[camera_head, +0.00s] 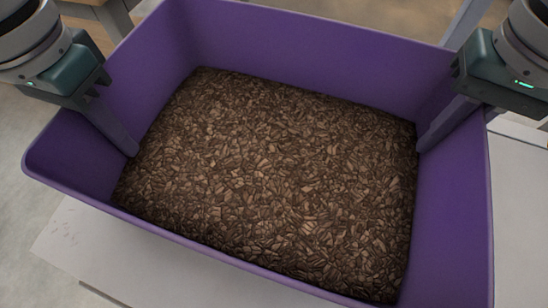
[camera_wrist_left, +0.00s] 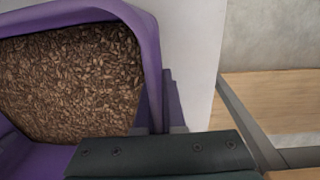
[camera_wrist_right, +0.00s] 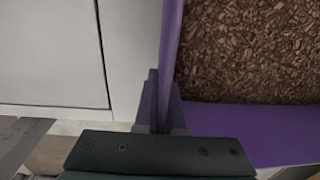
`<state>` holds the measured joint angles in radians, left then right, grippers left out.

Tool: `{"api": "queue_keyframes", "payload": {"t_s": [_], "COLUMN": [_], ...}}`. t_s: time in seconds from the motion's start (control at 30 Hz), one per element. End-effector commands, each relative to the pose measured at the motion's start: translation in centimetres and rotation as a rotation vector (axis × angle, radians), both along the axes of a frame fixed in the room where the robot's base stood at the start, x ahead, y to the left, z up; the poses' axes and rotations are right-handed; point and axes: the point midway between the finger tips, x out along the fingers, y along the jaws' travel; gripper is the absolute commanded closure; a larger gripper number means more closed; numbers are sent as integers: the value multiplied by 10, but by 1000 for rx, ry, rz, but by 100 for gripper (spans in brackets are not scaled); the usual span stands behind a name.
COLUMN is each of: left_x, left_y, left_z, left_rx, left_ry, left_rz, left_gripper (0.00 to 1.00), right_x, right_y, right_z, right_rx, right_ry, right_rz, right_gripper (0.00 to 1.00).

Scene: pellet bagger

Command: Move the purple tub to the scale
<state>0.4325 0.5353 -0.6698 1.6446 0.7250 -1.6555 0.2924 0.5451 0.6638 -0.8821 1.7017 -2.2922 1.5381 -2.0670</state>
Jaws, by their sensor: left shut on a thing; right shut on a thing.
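The purple tub (camera_head: 330,32) fills most of the head view and holds brown chips or pellets (camera_head: 280,180). It is slightly tilted in the picture. My left gripper (camera_head: 118,140) is shut on the tub's left wall, with one finger inside. My right gripper (camera_head: 432,138) is shut on the right wall, with one finger inside. The left wrist view shows the left fingers at the tub's wall (camera_wrist_left: 150,60), and the right wrist view shows the right fingers at the opposite wall (camera_wrist_right: 172,40). The outer fingers are mostly hidden in the head view. I cannot make out the scale.
A pale surface (camera_head: 150,262) lies below the tub's near side; whether the tub touches it is unclear. A wooden-topped table with a grey frame (camera_wrist_left: 285,100) stands beside the tub in the left wrist view. A light grey panelled surface (camera_wrist_right: 50,55) shows in the right wrist view.

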Motion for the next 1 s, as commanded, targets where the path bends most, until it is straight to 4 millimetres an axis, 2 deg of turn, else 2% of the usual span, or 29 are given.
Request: {"api": "queue_keyframes", "payload": {"t_s": [0.47,1.0], "left_x": [1,1], "left_y": [0,0], "left_z": [6,52], "left_rx": [-1,-1], "left_ry": [-3,-2], "left_rz": [1,1], "left_gripper": [100,100], "right_x": [1,1], "right_y": [0,0], "right_z": [6,51], "right_rx": [0,0], "right_ry": [-2,-1], "right_rz": [-1,-1], "right_gripper": [100,100]}}
